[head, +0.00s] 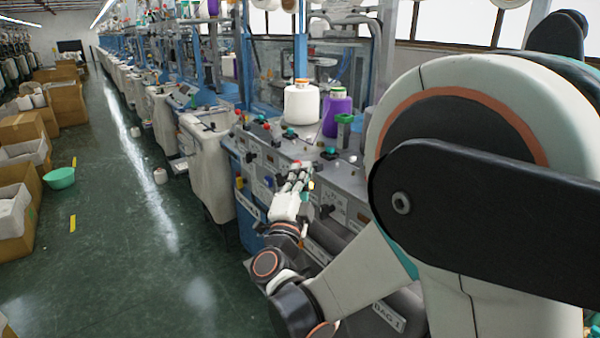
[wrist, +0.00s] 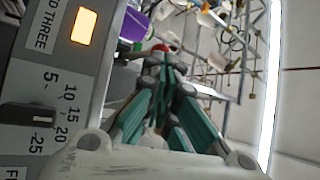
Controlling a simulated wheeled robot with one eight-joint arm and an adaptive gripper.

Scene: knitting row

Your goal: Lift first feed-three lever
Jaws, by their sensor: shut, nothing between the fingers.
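My gripper (head: 298,175) is in front of the grey machine panel in the head view, its fingers together and angled up. In the wrist view its teal-padded fingers (wrist: 160,66) meet at the tips, with nothing seen between them. A small red knob (wrist: 160,47) shows just beyond the fingertips; I cannot tell if they touch or if it is the lever's end. The panel at left carries a partly cut-off label (wrist: 46,27) ending in "D THREE", a lit orange lamp (wrist: 84,26) and a black dial knob (wrist: 28,115). No lever is clearly identifiable.
White (head: 301,103) and purple (head: 337,112) yarn cones stand on the machine top behind the panel. A white bin (head: 207,165) stands to the left.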

